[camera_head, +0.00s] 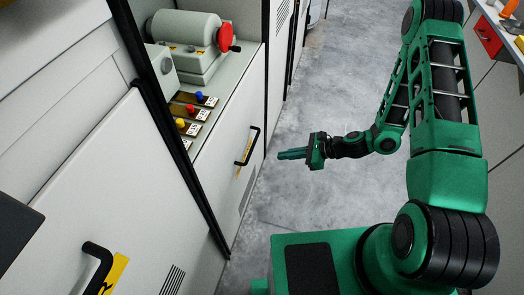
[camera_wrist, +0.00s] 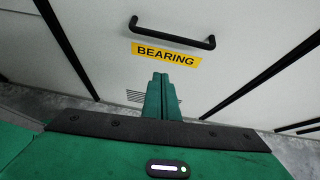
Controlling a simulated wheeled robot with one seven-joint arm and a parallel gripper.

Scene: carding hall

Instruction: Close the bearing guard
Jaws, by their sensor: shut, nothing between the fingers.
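The bearing guard (camera_wrist: 110,60) is a white panel with a black bar handle (camera_wrist: 172,40) and a yellow label reading BEARING (camera_wrist: 166,55). In the head view, a white panel (camera_head: 222,160) left of my gripper has a similar black handle (camera_head: 248,147) and a yellow label; I take it for the same guard. My gripper (camera_head: 282,154) is shut and empty, pointing left toward this panel, apart from its handle. In the wrist view my fingertips (camera_wrist: 161,80) show just below the label. I cannot tell how far the guard stands open.
Behind the panel, a recess holds a grey machine with a red handwheel (camera_head: 225,37) and several coloured buttons (camera_head: 190,108). Another white panel with a black handle (camera_head: 98,262) is at the near left. A bench (camera_head: 497,25) stands at the far right. Grey floor (camera_head: 310,100) between is clear.

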